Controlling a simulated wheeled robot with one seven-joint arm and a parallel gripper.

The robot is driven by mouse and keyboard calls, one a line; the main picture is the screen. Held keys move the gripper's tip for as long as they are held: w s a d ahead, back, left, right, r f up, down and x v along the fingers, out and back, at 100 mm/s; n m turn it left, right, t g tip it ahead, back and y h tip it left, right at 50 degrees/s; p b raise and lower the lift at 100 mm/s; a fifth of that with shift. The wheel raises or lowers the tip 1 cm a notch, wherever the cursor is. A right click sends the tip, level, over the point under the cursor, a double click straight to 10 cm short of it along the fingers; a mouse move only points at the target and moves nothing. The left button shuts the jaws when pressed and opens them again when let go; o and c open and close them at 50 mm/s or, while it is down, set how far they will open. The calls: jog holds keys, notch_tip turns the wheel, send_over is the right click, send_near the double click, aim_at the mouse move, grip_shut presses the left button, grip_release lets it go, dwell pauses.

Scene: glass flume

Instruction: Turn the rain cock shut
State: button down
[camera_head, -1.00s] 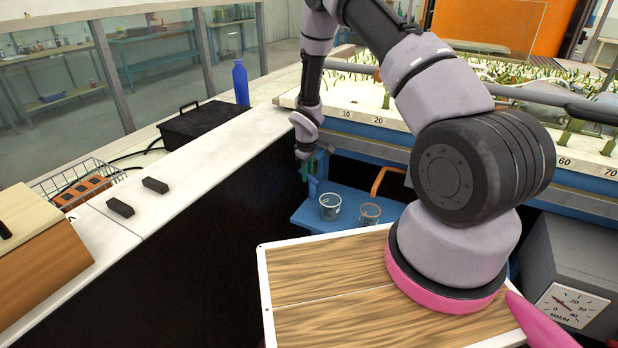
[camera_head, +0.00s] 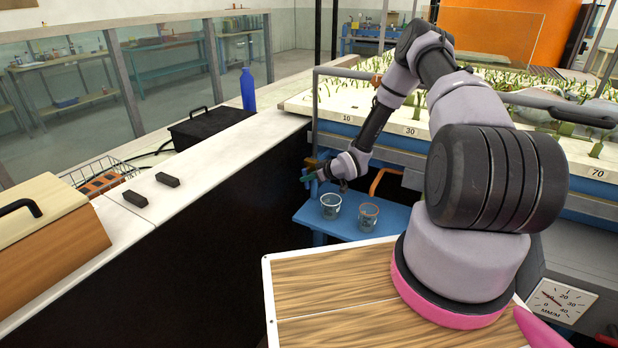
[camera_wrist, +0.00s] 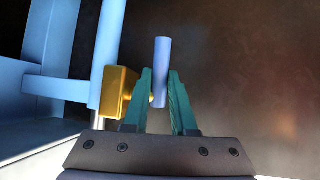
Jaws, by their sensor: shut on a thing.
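The rain cock has a brass body (camera_wrist: 120,92) on a pale blue pipe (camera_wrist: 108,45) and a blue-grey lever (camera_wrist: 162,62). In the wrist view the lever stands upright between my green fingertips. My gripper (camera_wrist: 160,100) is shut on the lever; the brass body is just left of the fingers. In the head view my gripper (camera_head: 309,177) reaches left at the flume's near left corner, above the blue shelf. The cock is small there and partly hidden by my wrist.
Two clear beakers (camera_head: 330,206) (camera_head: 368,216) stand on the blue shelf (camera_head: 312,220) below my gripper. The planted flume bed (camera_head: 420,120) lies behind my arm. A round-scale MM/M gauge (camera_head: 560,302) is at lower right. A white counter (camera_head: 135,225) runs along the left.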

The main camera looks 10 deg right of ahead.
jog(key=shift+w+f+t+y, duration=0.1)
jog(key=shift+f+t+y, duration=0.1)
jog(key=shift+t+y, duration=0.5)
jog(key=c, duration=1)
grip_release()
jog(key=shift+a, duration=0.1)
jog(key=v, duration=1)
jog(key=shift+s+d, duration=0.25)
jog(key=shift+s, duration=0.05)
